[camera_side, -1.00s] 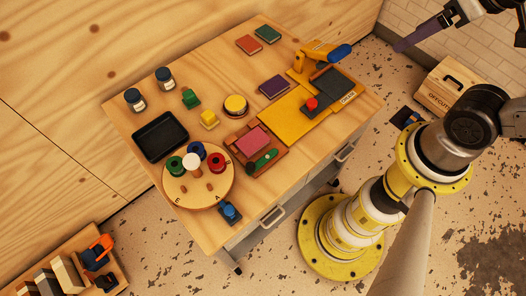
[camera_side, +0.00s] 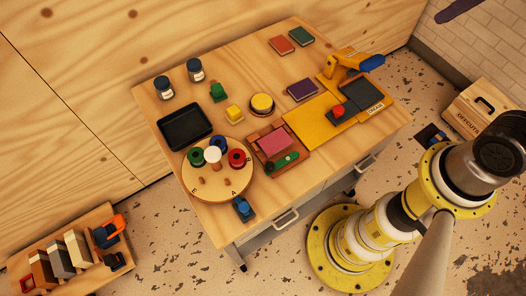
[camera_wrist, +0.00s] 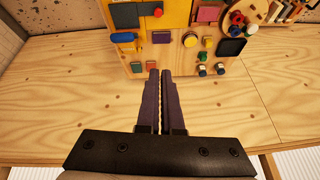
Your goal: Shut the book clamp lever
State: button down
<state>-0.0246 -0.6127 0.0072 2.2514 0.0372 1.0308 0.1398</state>
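The book clamp (camera_side: 256,152) is a reddish-brown wooden fixture near the table's front edge, with a pink book (camera_side: 272,141) in it. Its green lever (camera_side: 287,161) lies along the front side of the book; its exact angle is hard to tell. The pink book also shows at the top of the wrist view (camera_wrist: 209,14). My gripper (camera_wrist: 159,72) has two purple fingers, which look pressed together with nothing between them. It is well away from the clamp. In the side view only a purple finger piece shows at the upper right edge.
A round board (camera_side: 213,187) with coloured spools stands left of the clamp. A yellow board (camera_side: 308,125) with a red knob (camera_side: 337,112) lies right of it. A black tray (camera_side: 185,127), jars, small blocks and books occupy the rest of the table.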

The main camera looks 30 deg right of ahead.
jog(key=w+a+r+g+y, duration=0.1)
jog(key=w+a, duration=0.2)
jog(key=w, duration=0.3)
jog(key=w+a+r+g, duration=0.1)
jog(key=w+a, duration=0.2)
jog(key=w, duration=0.2)
jog(key=w+a+f+g, duration=0.3)
jog(key=w+a+f, duration=0.3)
jog(key=w+a, duration=0.25)
jog(key=a+f+n+g, duration=0.1)
jog(key=a+f, duration=0.3)
jog(key=f, duration=0.4)
jog(key=a+f+n+g+h, duration=0.1)
jog(key=a+f+g, duration=0.1)
jog(key=a+f, duration=0.3)
jog(key=a+f+n+g+h, duration=0.1)
jog(key=a+f, duration=0.4)
jog(key=f, duration=0.6)
jog(key=shift+w+a+f+g, duration=0.25)
jog(key=shift+w+f+g, duration=0.05)
jog(key=shift+f, duration=0.1)
